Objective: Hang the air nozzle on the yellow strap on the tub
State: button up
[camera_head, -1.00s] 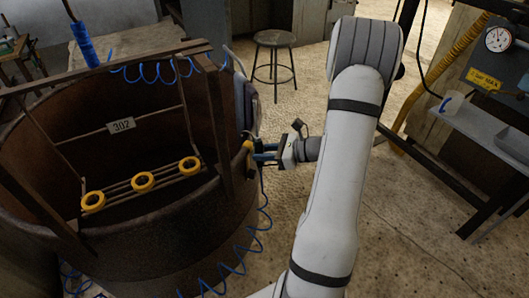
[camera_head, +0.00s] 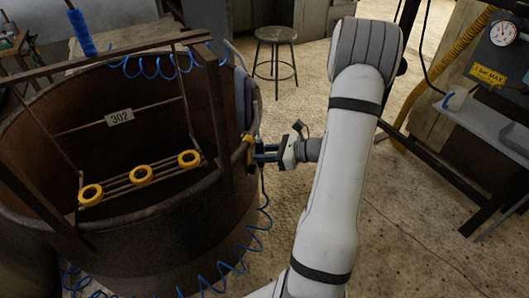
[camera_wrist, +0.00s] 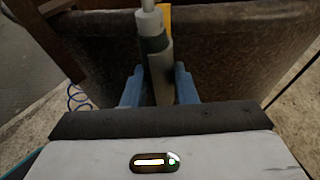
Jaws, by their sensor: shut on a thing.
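My gripper (camera_head: 262,154) is at the tub's right outer side, its blue fingers pointing left at the wall. In the wrist view my gripper (camera_wrist: 158,88) is shut on the air nozzle (camera_wrist: 155,45), a grey-green cylinder with a white tip, held roughly upright. The yellow strap (camera_head: 249,145) is on the tub's right rim, right at the fingertips. In the wrist view the strap (camera_wrist: 165,15) shows partly behind the nozzle's top. I cannot tell whether the nozzle touches it. The rusty brown tub (camera_head: 160,240) fills the left of the head view.
A coiled blue hose (camera_head: 266,215) hangs down below my gripper beside the tub. A rack with yellow rings (camera_head: 141,174) and a "302" plate (camera_head: 120,117) hangs inside the tub. A stool (camera_head: 276,35) stands behind. A grey shelf (camera_head: 480,120) is at right.

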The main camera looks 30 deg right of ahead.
jog(key=shift+f, duration=0.2)
jog(key=shift+f+b, duration=0.5)
jog(key=shift+f, duration=0.05)
jog(key=o, duration=0.8)
jog(key=shift+d, duration=0.1)
